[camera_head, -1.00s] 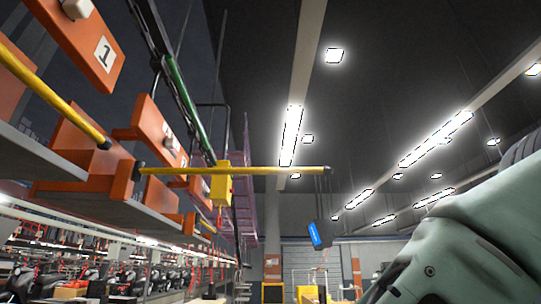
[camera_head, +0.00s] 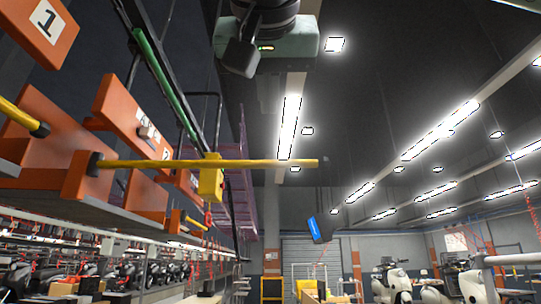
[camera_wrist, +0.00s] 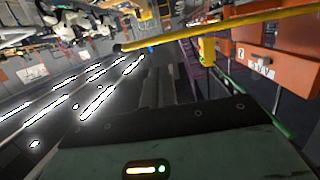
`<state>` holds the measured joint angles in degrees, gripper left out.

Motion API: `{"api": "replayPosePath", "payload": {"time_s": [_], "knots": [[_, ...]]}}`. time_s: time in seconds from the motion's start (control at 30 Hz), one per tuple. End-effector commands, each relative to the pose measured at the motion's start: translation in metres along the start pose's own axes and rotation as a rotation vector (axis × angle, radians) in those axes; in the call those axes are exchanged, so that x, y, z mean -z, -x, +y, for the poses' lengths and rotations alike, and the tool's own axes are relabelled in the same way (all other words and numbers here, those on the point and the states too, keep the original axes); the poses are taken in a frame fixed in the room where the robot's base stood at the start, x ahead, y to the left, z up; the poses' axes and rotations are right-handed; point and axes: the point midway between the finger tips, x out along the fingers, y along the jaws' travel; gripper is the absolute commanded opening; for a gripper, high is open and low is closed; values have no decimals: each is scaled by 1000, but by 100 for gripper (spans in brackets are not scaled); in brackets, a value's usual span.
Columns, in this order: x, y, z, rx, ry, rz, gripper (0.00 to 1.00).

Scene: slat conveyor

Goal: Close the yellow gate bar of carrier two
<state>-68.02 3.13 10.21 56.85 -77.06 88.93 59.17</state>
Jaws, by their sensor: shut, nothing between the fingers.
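The yellow gate bar of carrier two (camera_head: 240,163) sticks out level to the right from its black hinge end, across the open space beside the carrier. Carrier two (camera_head: 135,112) is orange, with a partly hidden label, on the left. The bar also crosses the top of the wrist view (camera_wrist: 215,34), and an orange carrier panel (camera_wrist: 263,75) shows at right. My gripper (camera_head: 237,60) is at the top of the head view, above the bar in the picture and apart from it. Its dark fingers also show in the wrist view (camera_wrist: 167,85), shut and empty.
Carrier one (camera_head: 45,30) is at the upper left, with another yellow bar (camera_head: 18,114) below it. A yellow box (camera_head: 211,180) hangs by the green rail (camera_head: 160,70), close to the bar. A blue-faced device (camera_head: 318,230) hangs at centre right. The space right of the bar looks clear.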

Motion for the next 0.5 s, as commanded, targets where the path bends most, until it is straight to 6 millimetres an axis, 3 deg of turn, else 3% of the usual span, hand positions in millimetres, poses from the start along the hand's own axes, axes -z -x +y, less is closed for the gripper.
{"api": "replayPosePath", "payload": {"time_s": [0.17,0.5], "knots": [[2,-25,2,-6,1,-1,0],[4,-94,1,-3,5,-2,0]]}}
